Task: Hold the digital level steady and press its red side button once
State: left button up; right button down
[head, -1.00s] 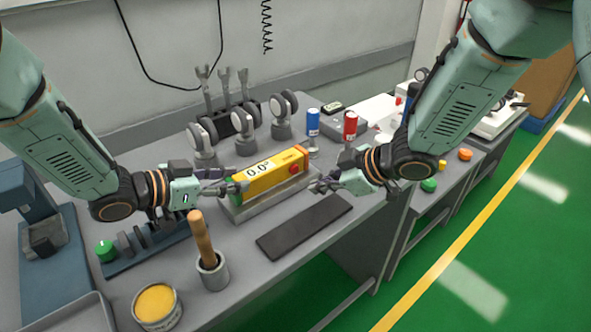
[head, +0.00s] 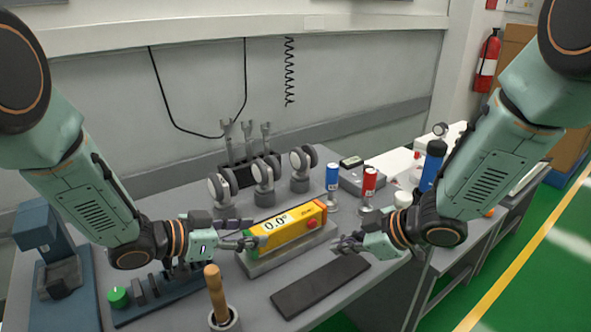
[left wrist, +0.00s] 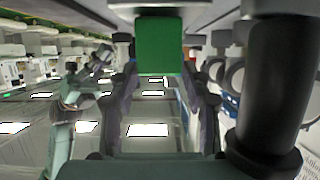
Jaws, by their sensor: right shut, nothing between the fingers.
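The digital level (head: 290,229) is yellow, shows 0.0° on its display and rests on a low grey block (head: 262,268). Its red button (head: 311,224) is on the face towards me, near its right end. My left gripper (head: 250,233) is at the level's left end, its fingers apart. In the left wrist view a green end face (left wrist: 160,45) shows ahead between the fingers, with gaps visible at its sides. My right gripper (head: 338,243) is shut and empty, just right of the red button and apart from it.
A dark flat pad (head: 320,287) lies in front of the level. A wooden-handled tool (head: 215,290) stands in a cup at front left.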

pick_arm(q)
jog(key=o, duration=0.3)
jog(key=shift+a, duration=0.1)
